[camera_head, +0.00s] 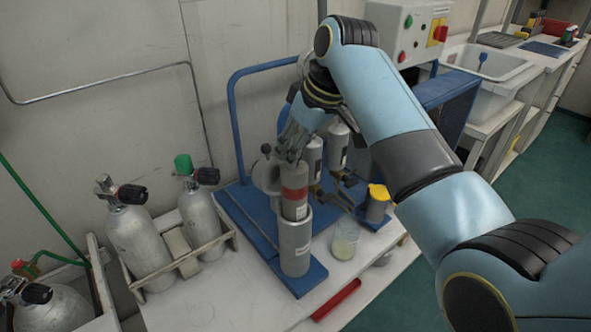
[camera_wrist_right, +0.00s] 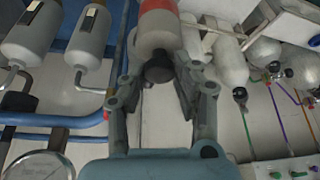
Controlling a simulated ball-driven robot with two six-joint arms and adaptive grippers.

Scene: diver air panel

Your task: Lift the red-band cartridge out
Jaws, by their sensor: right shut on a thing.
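The red-band cartridge (camera_head: 294,193) is grey with a red band near its top and a label below. It stands upright, its lower part hidden inside the open grey cylinder housing (camera_head: 295,250); the band and label show above the rim. My right gripper (camera_head: 290,152) comes down from above and is shut on the cartridge's top end. In the right wrist view, the gripper's fingers (camera_wrist_right: 160,88) sit either side of the dark knob (camera_wrist_right: 158,69), with the red band (camera_wrist_right: 157,6) beyond it. My left gripper is out of view.
Two grey filter cylinders (camera_head: 338,148) stand behind, on the blue frame. A yellow-capped container (camera_head: 377,203) and a glass jar (camera_head: 345,238) stand to the right. Racked air cylinders (camera_head: 137,240) stand left. A red bar (camera_head: 336,300) lies in front.

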